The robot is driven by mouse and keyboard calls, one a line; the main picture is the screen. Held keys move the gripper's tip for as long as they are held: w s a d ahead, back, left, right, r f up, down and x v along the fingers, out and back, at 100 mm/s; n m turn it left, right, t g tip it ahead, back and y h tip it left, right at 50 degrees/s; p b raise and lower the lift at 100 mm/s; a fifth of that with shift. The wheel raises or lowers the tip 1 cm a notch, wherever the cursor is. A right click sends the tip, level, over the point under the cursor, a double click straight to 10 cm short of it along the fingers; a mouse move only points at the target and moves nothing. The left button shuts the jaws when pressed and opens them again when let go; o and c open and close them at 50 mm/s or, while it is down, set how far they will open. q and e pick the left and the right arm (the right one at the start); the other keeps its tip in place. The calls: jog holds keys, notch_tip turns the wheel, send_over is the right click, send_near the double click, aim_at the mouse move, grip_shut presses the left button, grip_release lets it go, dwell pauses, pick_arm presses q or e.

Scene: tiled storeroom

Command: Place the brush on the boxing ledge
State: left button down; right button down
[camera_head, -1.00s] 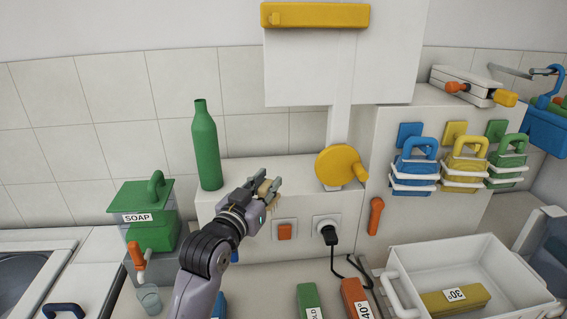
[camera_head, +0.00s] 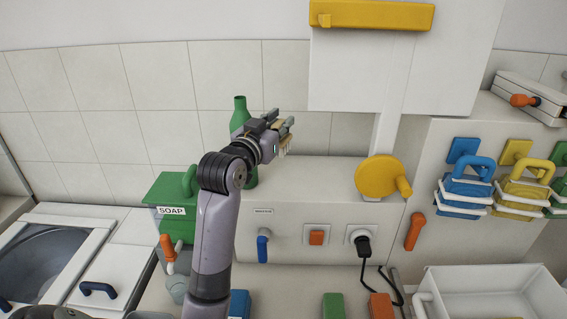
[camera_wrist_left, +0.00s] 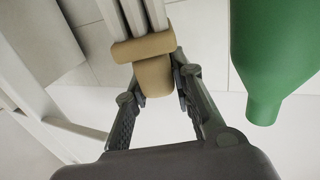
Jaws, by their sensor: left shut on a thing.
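My left gripper (camera_head: 284,128) is shut on the tan brush (camera_head: 284,140), holding it in the air above the level of the boxing ledge. In the left wrist view the brush (camera_wrist_left: 150,70) shows a tan block between the fingers (camera_wrist_left: 160,100) and pale strips running away from it. The boxing ledge (camera_head: 325,170) is the pale top of the low boxing along the tiled wall. My right gripper is out of view.
A green bottle (camera_head: 240,108) stands on the ledge, partly behind my left gripper; it is close in the left wrist view (camera_wrist_left: 270,55). A yellow round lever (camera_head: 378,177) is at the ledge's right. The ledge between them looks clear. A soap box (camera_head: 165,190) stands left.

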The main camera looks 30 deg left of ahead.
pick_arm(q)
notch_tip(320, 180, down, 6)
jog(key=shift+r, duration=0.1)
notch_tip(320, 180, down, 5)
jog(key=shift+f+p, duration=0.15)
jog(key=shift+p, duration=0.25)
jog(key=shift+f, duration=0.15)
jog(key=c, duration=1.4)
grip_release()
jog(key=shift+o, duration=0.2)
